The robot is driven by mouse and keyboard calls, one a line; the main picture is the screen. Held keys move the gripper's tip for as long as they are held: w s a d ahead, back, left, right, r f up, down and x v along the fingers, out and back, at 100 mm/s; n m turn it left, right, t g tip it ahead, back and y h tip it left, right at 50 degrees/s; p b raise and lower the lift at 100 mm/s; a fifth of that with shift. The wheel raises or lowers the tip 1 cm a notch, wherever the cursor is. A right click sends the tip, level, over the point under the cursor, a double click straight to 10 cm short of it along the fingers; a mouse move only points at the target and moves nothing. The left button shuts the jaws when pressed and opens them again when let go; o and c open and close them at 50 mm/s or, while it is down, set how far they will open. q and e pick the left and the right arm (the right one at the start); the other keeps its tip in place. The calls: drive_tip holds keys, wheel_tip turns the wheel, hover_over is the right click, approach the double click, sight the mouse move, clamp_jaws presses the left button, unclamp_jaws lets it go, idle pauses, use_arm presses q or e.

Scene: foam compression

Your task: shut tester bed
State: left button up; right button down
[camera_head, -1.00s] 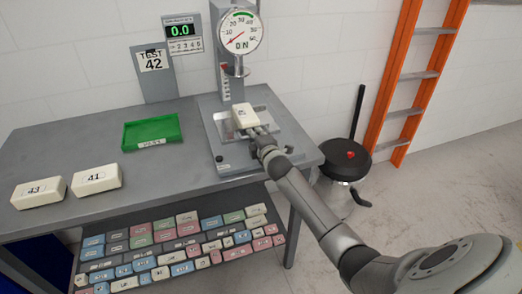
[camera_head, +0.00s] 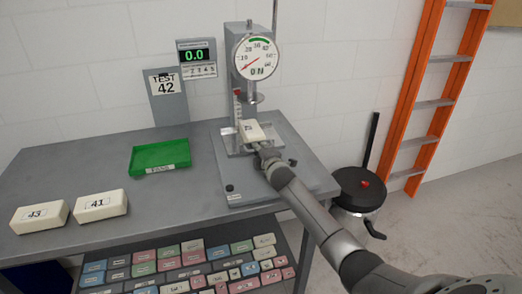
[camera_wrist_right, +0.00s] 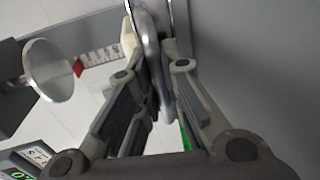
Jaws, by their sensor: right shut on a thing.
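The tester (camera_head: 240,85) stands on the bench with a round dial and a round press plate (camera_head: 253,98) on its column. Its bed (camera_head: 234,151) is a metal slide on the grey base, close to the column. A white foam block (camera_head: 252,130) lies on the bed, below the press plate, with a gap between them. My right gripper (camera_head: 262,150) is at the front of the bed. In the right wrist view its fingers (camera_wrist_right: 152,60) are shut on a shiny metal handle (camera_wrist_right: 150,30). My left gripper is not in view.
A green tray (camera_head: 160,157) and foam blocks 43 (camera_head: 40,217) and 41 (camera_head: 101,204) are on the bench's left. A display (camera_head: 196,57) reads 0.0. Coloured blocks fill the shelf below.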

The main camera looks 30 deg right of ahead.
drive_tip(key=c, duration=1.8)
unclamp_jaws()
drive_tip(key=shift+w+d+r, duration=0.1)
drive_tip(key=shift+r, duration=0.1)
drive_tip(key=shift+o, duration=1.4)
drive_tip(key=shift+w+f, duration=0.2)
drive_tip(key=shift+s, duration=0.15)
drive_tip(key=v, duration=1.2)
